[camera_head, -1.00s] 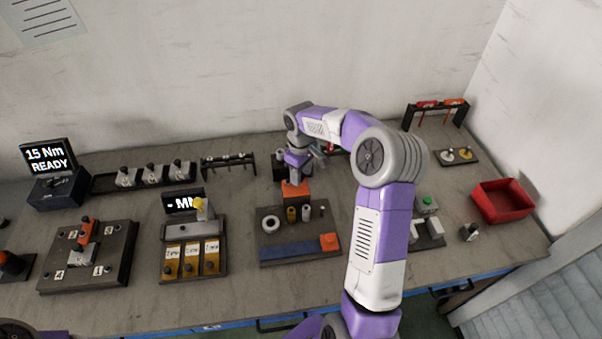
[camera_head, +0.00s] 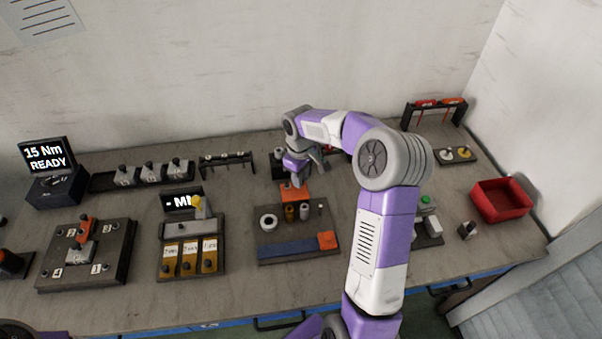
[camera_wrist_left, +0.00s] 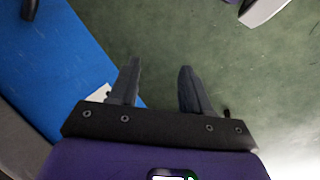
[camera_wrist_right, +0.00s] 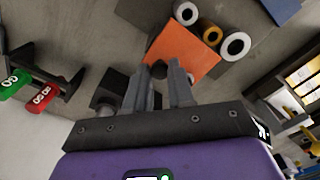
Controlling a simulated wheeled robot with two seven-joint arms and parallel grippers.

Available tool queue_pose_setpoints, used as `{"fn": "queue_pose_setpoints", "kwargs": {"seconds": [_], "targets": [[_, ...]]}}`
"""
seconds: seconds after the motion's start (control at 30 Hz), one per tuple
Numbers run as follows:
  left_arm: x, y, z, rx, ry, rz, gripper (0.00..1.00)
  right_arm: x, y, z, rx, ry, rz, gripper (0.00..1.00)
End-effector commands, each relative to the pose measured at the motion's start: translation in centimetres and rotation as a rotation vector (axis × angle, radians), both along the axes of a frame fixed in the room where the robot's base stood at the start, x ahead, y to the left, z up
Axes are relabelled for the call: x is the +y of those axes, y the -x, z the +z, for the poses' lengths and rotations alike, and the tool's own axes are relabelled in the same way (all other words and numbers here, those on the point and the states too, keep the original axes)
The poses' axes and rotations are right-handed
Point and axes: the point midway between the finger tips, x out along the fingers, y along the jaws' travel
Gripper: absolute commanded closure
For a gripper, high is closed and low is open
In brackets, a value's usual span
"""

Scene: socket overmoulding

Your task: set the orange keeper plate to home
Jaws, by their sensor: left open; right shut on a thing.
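The orange keeper plate (camera_head: 291,195) is at the back of the dark fixture board, just behind a row of small cylinders. In the right wrist view the plate (camera_wrist_right: 184,55) shows as a flat orange square with a dark round knob (camera_wrist_right: 158,69) near its edge. My right gripper (camera_head: 297,182) is over the plate. In the right wrist view its fingers (camera_wrist_right: 159,75) are shut on the plate's knob; the fingers partly hide it. My left gripper (camera_wrist_left: 158,75) is open and empty, above the green floor beside a blue surface.
The fixture board (camera_head: 263,240) carries a white ring (camera_head: 268,221), several cylinders, a blue strip (camera_head: 287,248) and an orange block (camera_head: 327,240). A dark rack (camera_head: 228,160) stands behind left. A red bin (camera_head: 502,200) is at the right. A digit-marked block (camera_head: 82,252) is at the left.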

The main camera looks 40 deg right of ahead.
Motion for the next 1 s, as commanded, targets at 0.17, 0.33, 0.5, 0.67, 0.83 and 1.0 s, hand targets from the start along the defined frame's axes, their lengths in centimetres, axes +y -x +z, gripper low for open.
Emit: {"fn": "queue_pose_setpoints", "kwargs": {"seconds": [0.17,0.33,0.5,0.67,0.83,1.0], "targets": [[0.0,0.1,-0.3,0.001,0.000,0.001,0.52,1.1,0.9,-0.1,0.004,-0.005,0.003,1.00],[0.0,0.0,-0.2,0.000,0.000,0.000,0.52,1.1,1.0,-0.2,0.008,-0.006,0.002,1.00],[0.0,0.0,-0.2,0.000,0.000,0.000,0.52,1.1,1.0,-0.2,0.011,-0.007,0.002,0.64],[0.0,0.0,-0.2,0.001,0.000,0.000,0.52,1.1,1.0,-0.2,0.007,-0.005,0.002,0.52],[0.0,0.0,-0.2,0.001,0.000,0.000,0.52,1.0,0.9,-0.1,0.004,-0.004,0.001,0.52],[0.0,0.0,0.2,0.001,0.000,0.000,0.52,1.0,0.8,1.4,0.002,-0.003,0.000,0.52]]}}
